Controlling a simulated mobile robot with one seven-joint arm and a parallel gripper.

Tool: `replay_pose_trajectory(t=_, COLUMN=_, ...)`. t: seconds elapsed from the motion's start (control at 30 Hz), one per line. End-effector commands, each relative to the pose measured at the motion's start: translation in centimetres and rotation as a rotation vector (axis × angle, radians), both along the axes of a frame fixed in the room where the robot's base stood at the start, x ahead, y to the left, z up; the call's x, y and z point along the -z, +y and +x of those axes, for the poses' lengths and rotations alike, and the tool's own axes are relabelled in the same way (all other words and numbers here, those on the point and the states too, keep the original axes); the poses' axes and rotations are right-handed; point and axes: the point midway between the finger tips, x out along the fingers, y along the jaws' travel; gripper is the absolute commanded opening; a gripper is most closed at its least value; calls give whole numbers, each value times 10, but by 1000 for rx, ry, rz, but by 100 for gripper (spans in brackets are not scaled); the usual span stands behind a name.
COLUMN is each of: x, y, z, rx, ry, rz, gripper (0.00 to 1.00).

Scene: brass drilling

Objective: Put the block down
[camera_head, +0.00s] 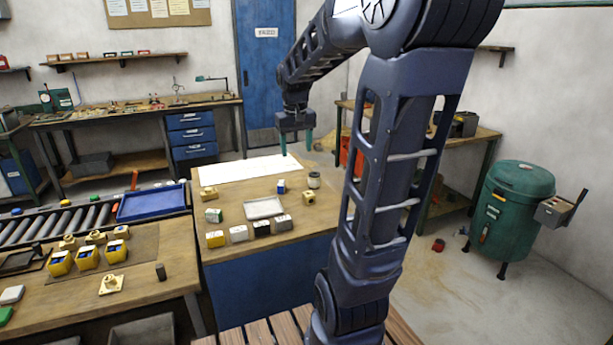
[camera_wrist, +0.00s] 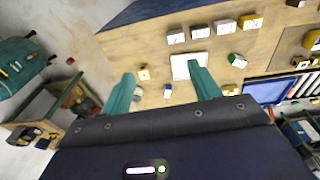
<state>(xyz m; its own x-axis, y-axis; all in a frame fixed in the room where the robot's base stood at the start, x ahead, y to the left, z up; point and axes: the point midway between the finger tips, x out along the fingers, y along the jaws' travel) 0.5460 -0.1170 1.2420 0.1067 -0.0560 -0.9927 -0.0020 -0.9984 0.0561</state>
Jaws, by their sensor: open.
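My gripper (camera_head: 296,148) is open and empty, with its green fingers pointing down above the back right of the middle workbench, near the white sheet (camera_head: 245,169). The fingers also frame the view in the wrist view (camera_wrist: 160,80), with no block between them. Several small blocks stand on the bench; which one the task means I cannot tell. They include a blue-and-white block (camera_head: 281,186), a brass-coloured block (camera_head: 308,198), a green-and-white block (camera_head: 213,215) and a front row with a yellow block (camera_head: 215,239) and a black block (camera_head: 262,228).
A shallow white tray (camera_head: 264,208) lies mid-bench, and a round container (camera_head: 314,180) stands at its right edge. A roller conveyor with a blue tray (camera_head: 151,203) is at left. A green drum (camera_head: 511,210) stands at right. The white sheet is clear.

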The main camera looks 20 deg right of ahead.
Motion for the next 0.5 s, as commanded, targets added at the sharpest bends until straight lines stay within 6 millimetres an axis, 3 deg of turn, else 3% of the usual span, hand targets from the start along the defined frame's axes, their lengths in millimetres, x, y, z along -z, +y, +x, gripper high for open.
replay_pose_trajectory(t=0.2, x=-6, y=15, z=-58, rx=-5, ry=-96, rz=9, gripper=62)
replay_pose_trajectory(t=0.5, x=4, y=31, z=-129, rx=-8, ry=-221, rz=34, gripper=62)
